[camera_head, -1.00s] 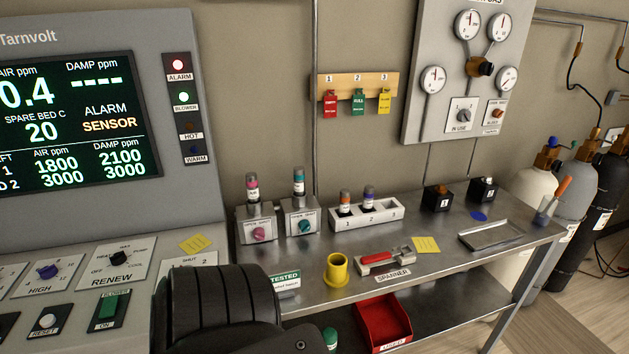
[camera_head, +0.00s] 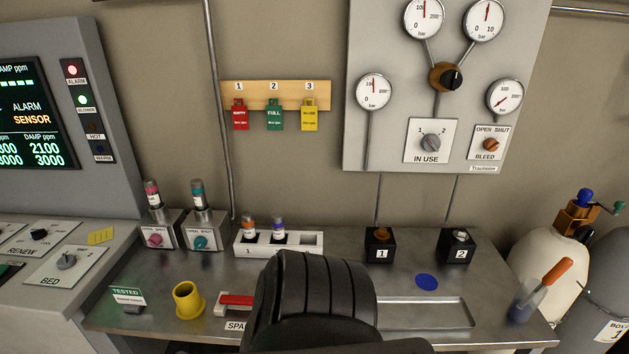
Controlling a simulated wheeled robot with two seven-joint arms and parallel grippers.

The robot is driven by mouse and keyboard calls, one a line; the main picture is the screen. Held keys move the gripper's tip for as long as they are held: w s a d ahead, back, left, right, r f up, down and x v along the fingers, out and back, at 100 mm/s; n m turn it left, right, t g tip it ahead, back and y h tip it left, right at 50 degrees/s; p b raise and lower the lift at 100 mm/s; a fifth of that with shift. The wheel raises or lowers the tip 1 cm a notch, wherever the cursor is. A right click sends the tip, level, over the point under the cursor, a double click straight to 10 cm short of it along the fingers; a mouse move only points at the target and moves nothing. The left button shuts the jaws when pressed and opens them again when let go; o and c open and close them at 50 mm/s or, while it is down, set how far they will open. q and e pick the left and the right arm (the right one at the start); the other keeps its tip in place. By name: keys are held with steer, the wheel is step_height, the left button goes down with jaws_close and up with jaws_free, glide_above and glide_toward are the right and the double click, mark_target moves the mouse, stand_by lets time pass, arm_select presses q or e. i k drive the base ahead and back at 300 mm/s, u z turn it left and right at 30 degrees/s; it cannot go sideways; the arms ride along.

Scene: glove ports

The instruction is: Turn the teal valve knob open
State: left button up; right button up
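A teal knob (camera_head: 200,242) sits on the sloped front of a small grey box (camera_head: 208,226) at the back left of the bench. A vial with a teal top (camera_head: 198,193) stands upright in this box. The lettering by the knob is too small to read surely. Neither gripper is in view, and nothing touches the knobs.
A matching box with a pink knob (camera_head: 155,239) stands left of the teal one. A white vial rack (camera_head: 306,244) is to its right. A yellow cup (camera_head: 187,300) and a green TESTED sign (camera_head: 128,297) stand in front. The bench's middle front is hidden.

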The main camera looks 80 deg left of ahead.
mark_target(199, 242)
steer(key=i, duration=1.4)
steer(key=u, duration=3.3)
